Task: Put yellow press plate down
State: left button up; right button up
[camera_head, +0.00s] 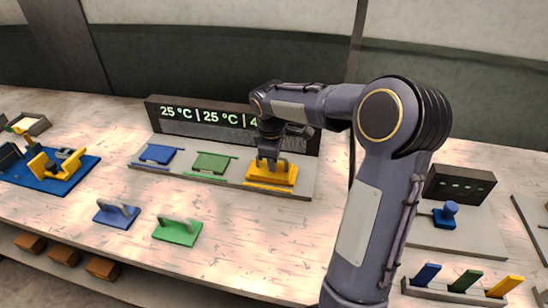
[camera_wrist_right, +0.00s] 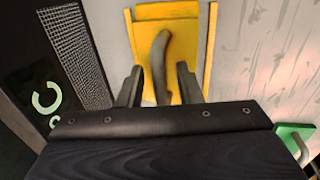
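The yellow press plate (camera_head: 283,177) lies flat at the right end of the long grey station, below the display. In the right wrist view the plate (camera_wrist_right: 183,32) sits between two thin yellow rails, with its grey curved handle (camera_wrist_right: 161,60) standing up. My right gripper (camera_head: 268,163) is over the plate. In the right wrist view its two fingers (camera_wrist_right: 159,80) stand on either side of the handle, with visible gaps, so it looks open. My right arm hides part of the station's display. My left gripper is not in view.
A blue plate (camera_head: 157,153) and a green plate (camera_head: 212,162) lie on the same station (camera_head: 170,174). Handled blue (camera_head: 116,217) and green (camera_head: 177,234) plates lie on the table in front. A blue board (camera_head: 62,178) with yellow parts is at left. A blue-knobbed station (camera_head: 446,215) is at right.

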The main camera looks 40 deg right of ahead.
aim_at(272, 175)
notch_tip(272, 175, up, 12)
jog(key=s+a, duration=0.2)
jog(key=s+a+f+m+t+y, duration=0.2)
jog(key=s+a+f+m, duration=0.2)
jog(key=s+a, duration=0.4)
jog(key=s+a+f+m+t+y, duration=0.2)
jog(key=s+a, duration=0.6)
jog(key=s, duration=0.5)
notch_tip(272, 175, down, 2)
jog(key=m+y, duration=0.1)
jog(key=m, duration=0.2)
jog(key=shift+a+f+y+p, duration=0.2)
jog(key=shift+a+y+p, duration=0.1)
jog(key=shift+a+p, duration=0.05)
jog(key=shift+s+d, duration=0.1)
jog(key=shift+s, duration=0.05)
